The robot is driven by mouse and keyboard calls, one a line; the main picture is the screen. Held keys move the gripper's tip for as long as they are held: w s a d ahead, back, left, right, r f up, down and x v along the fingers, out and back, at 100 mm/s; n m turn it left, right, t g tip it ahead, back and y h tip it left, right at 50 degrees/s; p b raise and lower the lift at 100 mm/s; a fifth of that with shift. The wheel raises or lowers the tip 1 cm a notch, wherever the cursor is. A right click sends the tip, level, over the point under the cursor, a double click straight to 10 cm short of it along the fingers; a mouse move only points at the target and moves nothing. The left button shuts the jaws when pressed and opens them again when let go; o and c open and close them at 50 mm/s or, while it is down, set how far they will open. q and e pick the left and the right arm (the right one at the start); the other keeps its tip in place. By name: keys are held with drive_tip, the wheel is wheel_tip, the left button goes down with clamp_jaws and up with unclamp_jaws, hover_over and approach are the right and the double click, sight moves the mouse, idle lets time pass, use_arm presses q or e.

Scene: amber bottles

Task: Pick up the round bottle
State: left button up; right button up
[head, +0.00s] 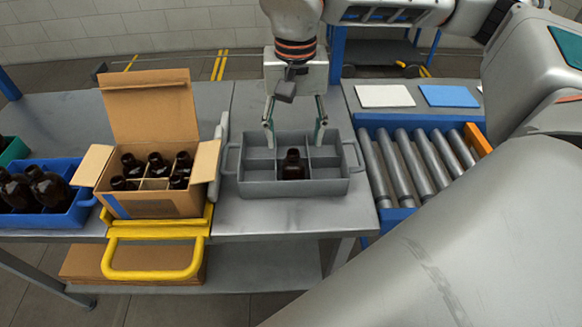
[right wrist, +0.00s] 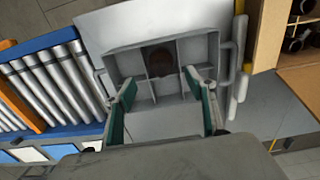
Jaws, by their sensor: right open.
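A dark amber bottle (head: 292,166) stands upright in a front middle compartment of the grey divided tray (head: 330,187). The bottle (right wrist: 160,61) also shows in the right wrist view, seen from above inside the tray (right wrist: 125,63). My right gripper (head: 294,136) is open and empty. It points down over the back of the tray, its fingers spread apart, and is clear of the bottle. In the right wrist view the two green-padded fingers (right wrist: 160,80) reach toward the tray, with the bottle beyond them. My left gripper is not in view.
A cardboard box (head: 160,203) with several dark bottles stands left of the tray, behind a yellow handle (head: 150,275). A blue crate (head: 60,220) of bottles is farther left. A roller conveyor (head: 420,165) lies right of the tray. Bare tabletop lies in front of the tray.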

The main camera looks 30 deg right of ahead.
sight(293, 152)
drive_tip(key=f, duration=0.6)
drive_tip(key=shift+s+a, duration=0.1)
drive_tip(key=shift+a, duration=0.1)
drive_tip(key=c, duration=1.2)
